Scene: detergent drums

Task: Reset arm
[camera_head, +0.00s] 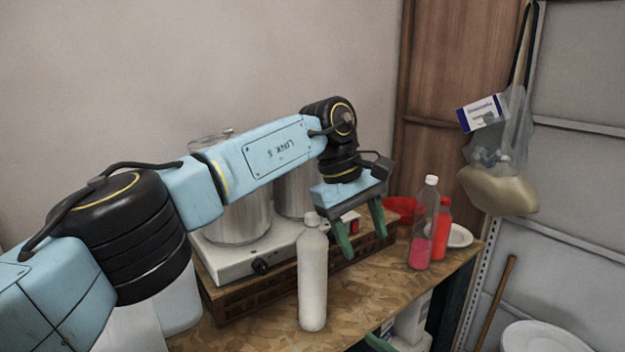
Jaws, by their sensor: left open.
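My left arm reaches in from the left across the picture, above the wooden table (270,330). My left gripper (365,242) points down, with its two green fingers spread apart and nothing between them. It hangs over the right part of the stove area, to the right of a white bottle (313,280) that stands upright at the front of the table. A clear bottle with pink liquid (421,250) and a red bottle (442,230) stand to the right of the gripper, apart from it.
A white hot plate (232,258) with metal pots (240,222) sits on a brown crate, partly behind my arm. A red bowl (401,210) and a white plate (460,237) are at the back right. A bag (500,188) hangs on the right wall.

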